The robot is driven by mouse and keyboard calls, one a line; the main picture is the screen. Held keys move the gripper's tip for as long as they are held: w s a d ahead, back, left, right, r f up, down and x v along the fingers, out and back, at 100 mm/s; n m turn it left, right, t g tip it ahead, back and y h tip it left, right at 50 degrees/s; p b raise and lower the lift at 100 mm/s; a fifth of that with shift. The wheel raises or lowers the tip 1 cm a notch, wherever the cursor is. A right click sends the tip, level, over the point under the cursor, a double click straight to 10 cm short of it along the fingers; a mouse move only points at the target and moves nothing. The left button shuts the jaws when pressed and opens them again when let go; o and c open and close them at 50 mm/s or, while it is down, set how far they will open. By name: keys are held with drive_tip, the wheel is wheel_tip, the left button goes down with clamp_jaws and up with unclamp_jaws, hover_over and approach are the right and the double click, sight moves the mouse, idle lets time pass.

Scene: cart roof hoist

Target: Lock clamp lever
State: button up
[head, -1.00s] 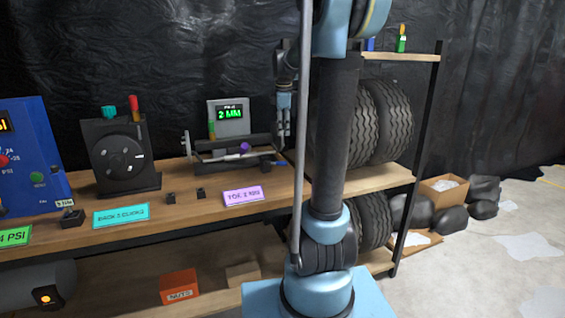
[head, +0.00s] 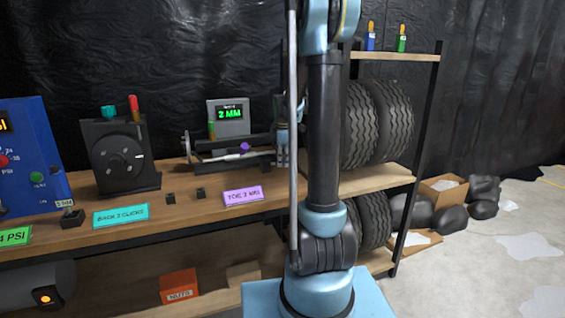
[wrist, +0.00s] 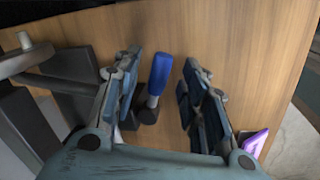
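The clamp lever has a blue handle (wrist: 160,72) on a dark pivot and stands over the wooden bench top in the wrist view. My gripper (wrist: 160,88) is open, with one finger on each side of the blue handle. No contact between the fingers and the handle shows, and the depth between them is hard to tell. In the head view my gripper (head: 283,150) is low at the right end of the toe gauge fixture (head: 215,143). The lever is hidden there behind the gripper. The fixture's display (head: 229,114) reads 2 MM.
A purple sign (head: 243,196) lies at the bench's front edge. Two small black blocks and a cyan sign (head: 121,216) are to its left. A black dial box (head: 122,158) and a blue panel (head: 30,160) stand further left. Tyres (head: 378,125) stand on the rack right of my arm.

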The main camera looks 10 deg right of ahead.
drive_tip(key=shift+w+f, duration=0.1)
drive_tip(key=shift+f, duration=0.45)
clamp_jaws()
